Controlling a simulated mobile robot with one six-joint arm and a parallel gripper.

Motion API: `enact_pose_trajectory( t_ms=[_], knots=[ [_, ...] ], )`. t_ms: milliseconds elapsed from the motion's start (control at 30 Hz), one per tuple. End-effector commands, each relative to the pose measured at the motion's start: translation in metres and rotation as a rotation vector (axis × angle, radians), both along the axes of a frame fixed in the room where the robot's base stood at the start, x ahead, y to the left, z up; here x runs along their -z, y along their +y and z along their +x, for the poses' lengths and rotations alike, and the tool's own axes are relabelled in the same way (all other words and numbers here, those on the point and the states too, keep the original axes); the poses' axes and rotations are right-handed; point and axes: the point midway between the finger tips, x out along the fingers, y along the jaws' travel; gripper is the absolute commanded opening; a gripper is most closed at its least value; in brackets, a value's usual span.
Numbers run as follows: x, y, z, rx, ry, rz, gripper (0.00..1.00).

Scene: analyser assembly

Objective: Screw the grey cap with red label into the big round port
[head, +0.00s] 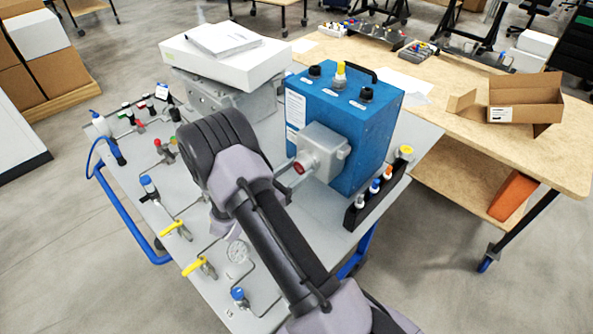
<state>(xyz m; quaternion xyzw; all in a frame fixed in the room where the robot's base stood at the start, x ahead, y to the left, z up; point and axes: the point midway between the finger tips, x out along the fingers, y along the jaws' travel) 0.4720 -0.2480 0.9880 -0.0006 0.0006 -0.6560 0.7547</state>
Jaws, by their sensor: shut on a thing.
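The blue analyser box (345,115) stands on the grey bench, with a grey housing (326,150) on its front. The grey cap shows as a small grey and red spot (299,168) at the left face of the housing. My gripper (288,170) is mostly hidden behind my arm; only a small part shows by the cap, and it is shut on the cap. The big round port is hidden behind the cap and gripper. I cannot tell whether the cap is seated in the port or just in front of it.
A black rack (372,207) with several coloured caps stands right of the analyser. Valves with yellow handles (196,264), a gauge (238,251) and thin pipes lie left of and below my arm. A white box (225,62) sits behind. A wooden table (450,120) stands right.

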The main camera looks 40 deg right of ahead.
Motion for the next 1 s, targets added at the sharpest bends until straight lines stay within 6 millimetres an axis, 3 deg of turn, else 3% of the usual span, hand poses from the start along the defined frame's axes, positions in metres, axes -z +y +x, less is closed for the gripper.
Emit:
enact_pose_trajectory(
  t_ms=[33, 67, 267, 300, 1000],
  knots=[
    [-0.0003, -0.0007, 0.0001, 0.0, -0.001, 0.0, 0.05],
    [-0.0003, -0.0007, 0.0002, 0.0, -0.001, 0.0, 0.46],
    [-0.0003, -0.0006, 0.0001, 0.0, -0.001, 0.0, 0.07],
    [-0.0002, -0.0006, 0.0001, 0.0, -0.002, 0.0, 0.05],
    [0.0045, -0.001, 0.0001, 0.001, -0.744, 0.105, 0.05]
  ],
)
